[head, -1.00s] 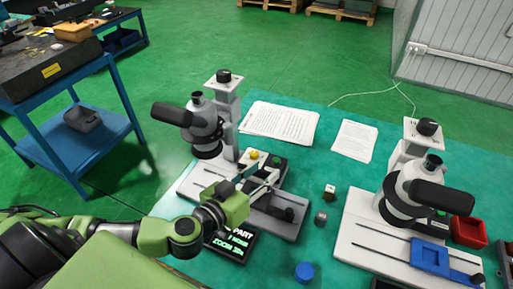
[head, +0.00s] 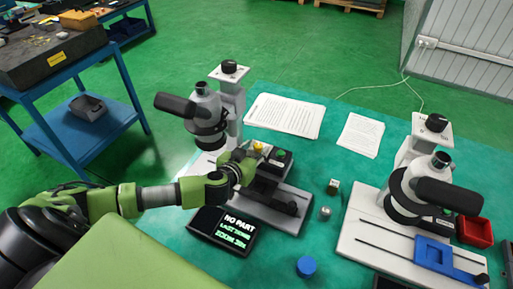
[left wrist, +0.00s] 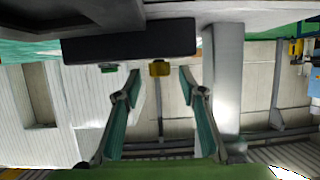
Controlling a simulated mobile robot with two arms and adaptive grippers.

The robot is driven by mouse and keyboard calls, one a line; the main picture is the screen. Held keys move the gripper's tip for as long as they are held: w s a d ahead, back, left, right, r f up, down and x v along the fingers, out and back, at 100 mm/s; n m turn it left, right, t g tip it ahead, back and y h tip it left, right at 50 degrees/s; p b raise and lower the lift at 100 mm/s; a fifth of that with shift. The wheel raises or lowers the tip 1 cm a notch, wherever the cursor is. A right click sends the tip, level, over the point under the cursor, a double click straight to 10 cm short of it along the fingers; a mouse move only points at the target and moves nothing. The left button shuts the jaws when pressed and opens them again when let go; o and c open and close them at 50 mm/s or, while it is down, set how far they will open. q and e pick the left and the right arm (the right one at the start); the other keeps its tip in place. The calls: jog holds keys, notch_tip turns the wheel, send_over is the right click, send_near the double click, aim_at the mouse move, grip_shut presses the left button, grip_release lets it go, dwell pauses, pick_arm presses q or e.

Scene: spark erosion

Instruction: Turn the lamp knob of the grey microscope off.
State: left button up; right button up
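A grey microscope (head: 207,118) with a black eyepiece stands at the left of the teal bench. A black box beside its column carries a yellow knob (head: 258,146) and a green button (head: 281,155). My left gripper (head: 254,158) is close in front of the yellow knob and partly covers the box. In the left wrist view, the two fingers (left wrist: 160,82) are spread with nothing between them. The yellow knob (left wrist: 160,68) shows between and just beyond the fingertips, and the green button (left wrist: 109,68) is left of them. I cannot tell if a finger touches the knob. My right gripper is not in view.
A black display (head: 225,230) reading "NO PART" lies in front of the microscope. A second, lighter microscope (head: 402,190) stands at the right, with a blue part and a red bin (head: 475,232). Small parts and a blue cap (head: 306,266) lie between. Papers lie behind.

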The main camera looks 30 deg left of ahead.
pick_arm(q)
jog(key=shift+x, duration=0.75)
